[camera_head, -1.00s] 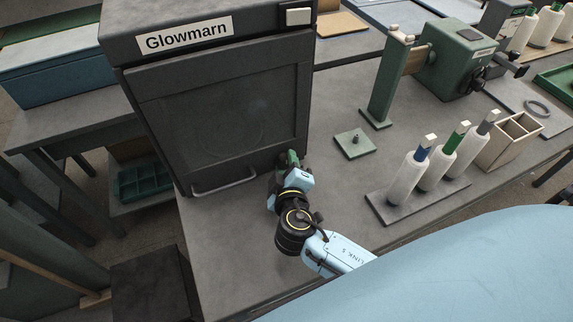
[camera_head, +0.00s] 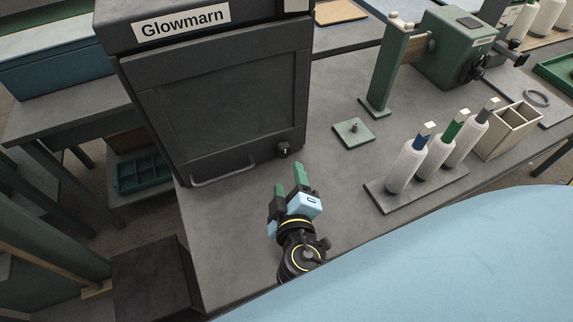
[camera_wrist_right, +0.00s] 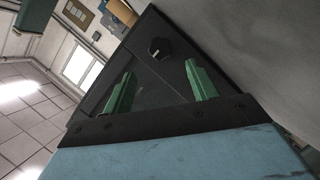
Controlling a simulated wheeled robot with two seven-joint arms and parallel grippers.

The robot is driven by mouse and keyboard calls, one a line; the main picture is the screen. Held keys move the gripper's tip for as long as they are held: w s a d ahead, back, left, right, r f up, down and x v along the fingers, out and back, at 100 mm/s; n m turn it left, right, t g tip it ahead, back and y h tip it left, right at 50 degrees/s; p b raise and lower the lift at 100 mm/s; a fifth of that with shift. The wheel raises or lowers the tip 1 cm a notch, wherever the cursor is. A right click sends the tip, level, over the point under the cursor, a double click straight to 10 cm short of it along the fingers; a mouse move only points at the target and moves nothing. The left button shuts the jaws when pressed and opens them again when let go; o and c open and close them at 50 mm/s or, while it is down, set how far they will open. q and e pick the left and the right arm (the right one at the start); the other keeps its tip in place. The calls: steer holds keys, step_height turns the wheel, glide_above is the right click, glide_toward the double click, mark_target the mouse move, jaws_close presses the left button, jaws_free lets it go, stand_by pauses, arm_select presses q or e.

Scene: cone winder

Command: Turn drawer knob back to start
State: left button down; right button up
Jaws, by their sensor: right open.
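The drawer knob (camera_head: 283,149) is a small dark knob at the lower right of the front of the dark Glowmarn cabinet (camera_head: 160,80). In the right wrist view the knob (camera_wrist_right: 158,48) is black with a pale mark, ahead of and between the fingertips. My right gripper (camera_head: 289,190) has green fingers and is open and empty, a short way in front of the knob, apart from it. Its fingers (camera_wrist_right: 160,85) stand wide apart in the wrist view. My left gripper is not in view.
A grey bar handle (camera_head: 222,176) is low on the cabinet front, left of the knob. A green plate with a peg (camera_head: 354,133) lies to the right. A rack (camera_head: 415,190) with three cones stands at the right. The table in front of the cabinet is clear.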

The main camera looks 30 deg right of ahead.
steer(key=v, duration=0.3)
steer(key=shift+s, duration=0.15)
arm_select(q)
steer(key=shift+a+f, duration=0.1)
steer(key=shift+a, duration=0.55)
arm_select(e)
steer(key=shift+s+a, duration=0.1)
steer(key=shift+s, duration=0.05)
